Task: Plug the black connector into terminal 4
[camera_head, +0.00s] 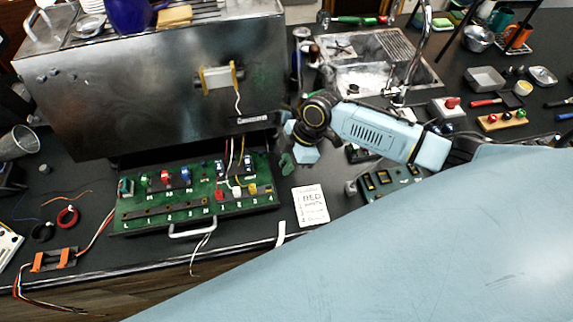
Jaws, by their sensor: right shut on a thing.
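My right gripper (296,141) is beside the brewer's lower right corner, right of and above the board. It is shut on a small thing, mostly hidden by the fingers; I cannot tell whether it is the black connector. My left gripper is out of view.
A white note card (311,205) lies right of the board. A second green board (380,182) lies under my right arm. A sink (375,60) is behind. Red and black wire rings (67,217) lie at left. My own pale blue link covers the lower right.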

